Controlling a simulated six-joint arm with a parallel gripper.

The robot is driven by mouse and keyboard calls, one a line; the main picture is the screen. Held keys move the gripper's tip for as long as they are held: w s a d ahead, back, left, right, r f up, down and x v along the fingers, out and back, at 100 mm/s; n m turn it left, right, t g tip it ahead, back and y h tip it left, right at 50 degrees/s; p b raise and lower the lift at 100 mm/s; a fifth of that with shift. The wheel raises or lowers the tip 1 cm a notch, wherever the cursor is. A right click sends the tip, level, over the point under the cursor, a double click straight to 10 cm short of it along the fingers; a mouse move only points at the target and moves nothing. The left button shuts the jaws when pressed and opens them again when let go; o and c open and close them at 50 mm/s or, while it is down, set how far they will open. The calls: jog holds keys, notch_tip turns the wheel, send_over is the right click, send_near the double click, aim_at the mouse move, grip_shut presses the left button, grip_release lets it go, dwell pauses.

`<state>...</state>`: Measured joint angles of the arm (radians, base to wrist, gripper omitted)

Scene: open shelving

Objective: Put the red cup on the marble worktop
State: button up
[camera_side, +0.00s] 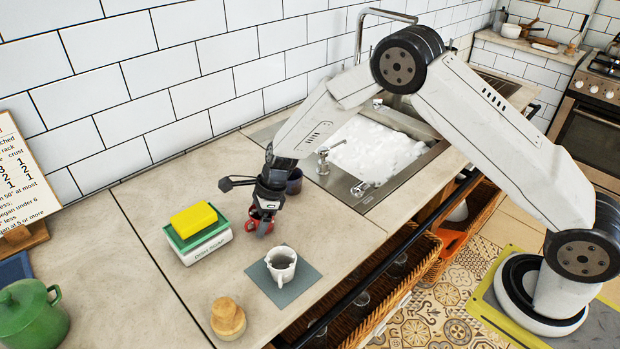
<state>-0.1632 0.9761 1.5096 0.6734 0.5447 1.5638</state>
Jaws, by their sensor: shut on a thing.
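The red cup (251,224) shows as small red parts around the fingers of my gripper (264,225). My gripper points down and is shut on the cup; its fingers hide much of it. The cup is at or just above the pale marble worktop (150,270), between the dish soap box and the sink. I cannot tell whether its base touches the worktop.
A white mug (281,262) stands on a grey mat (305,284) in front. A dark blue cup (294,182) is close behind my gripper. The sink (412,175) is right.

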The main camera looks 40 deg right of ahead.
jog(key=shift+f, duration=0.15)
jog(key=o, duration=1.1)
jog(key=v, duration=1.2)
jog(key=shift+s+d, duration=0.1)
jog(key=s+d+r+n+h, duration=0.1)
jog(key=s+d+n, duration=0.2)
jog(key=s+n, duration=0.4)
jog(key=s+d+r+n+h, duration=0.1)
jog(key=s+d+n, duration=0.2)
jog(key=s+n, duration=0.5)
jog(key=s+d+n+t+h, duration=0.1)
jog(key=s+d+n+h, duration=0.1)
jog(key=s+d+n, duration=0.2)
jog(key=shift+s+r+n, duration=0.4)
jog(key=shift+s+n, duration=1.4)
jog(key=shift+s, duration=0.2)
